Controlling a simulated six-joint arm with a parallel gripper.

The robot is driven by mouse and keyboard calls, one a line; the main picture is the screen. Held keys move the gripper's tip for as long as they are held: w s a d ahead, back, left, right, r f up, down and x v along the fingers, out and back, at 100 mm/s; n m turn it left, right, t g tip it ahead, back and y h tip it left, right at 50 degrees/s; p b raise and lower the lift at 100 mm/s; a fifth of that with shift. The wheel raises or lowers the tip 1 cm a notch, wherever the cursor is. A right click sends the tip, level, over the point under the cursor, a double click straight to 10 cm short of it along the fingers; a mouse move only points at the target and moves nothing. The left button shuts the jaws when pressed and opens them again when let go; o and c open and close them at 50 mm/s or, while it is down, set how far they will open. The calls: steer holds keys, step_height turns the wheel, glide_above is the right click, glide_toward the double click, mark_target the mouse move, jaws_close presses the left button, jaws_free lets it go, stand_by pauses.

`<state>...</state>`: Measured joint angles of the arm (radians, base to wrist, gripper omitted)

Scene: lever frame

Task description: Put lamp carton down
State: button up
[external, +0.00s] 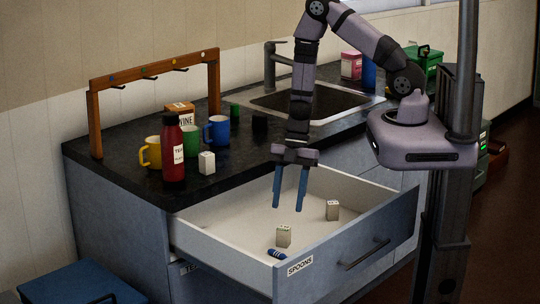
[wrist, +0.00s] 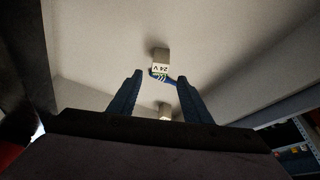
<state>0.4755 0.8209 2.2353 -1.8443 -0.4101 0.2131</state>
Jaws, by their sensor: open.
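My gripper (external: 288,209) is open and empty, pointing down over the open drawer (external: 240,224). Its two blue fingers also show in the wrist view (wrist: 160,95). Two small pale cartons stand in the drawer, apart from the fingers: one nearer the front (external: 284,236) and one to the right (external: 332,210). In the wrist view one carton (wrist: 160,58) reads "24 V", and another (wrist: 165,110) shows between the fingers, partly hidden by the gripper body. I cannot tell for certain which is the lamp carton.
A blue striped item (external: 278,254) lies in the drawer beside the nearer carton. The counter holds a red bottle (external: 172,150), several mugs, a small white box (external: 207,162) and a wooden hook rack (external: 95,125). The drawer's left floor is clear.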

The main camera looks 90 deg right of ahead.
steer(key=w+d+r+m+t+h, duration=0.1)
steer(key=w+d+r+m+h, duration=0.2)
steer(key=r, duration=0.4)
steer(key=w+d+r+m+t+h, duration=0.1)
steer(key=w+d+r+m+h, duration=0.1)
steer(key=d+r+m+h, duration=0.3)
steer(key=s+a+r+m+g+y, duration=0.3)
steer(key=s+a+r+m, duration=0.2)
steer(key=s+a, duration=0.8)
step_height(320, 180, up, 4)
steer(key=shift+s+f+g+y+p, duration=0.1)
steer(key=shift+s+g+y+p, duration=0.25)
steer(key=shift+g+y, duration=0.05)
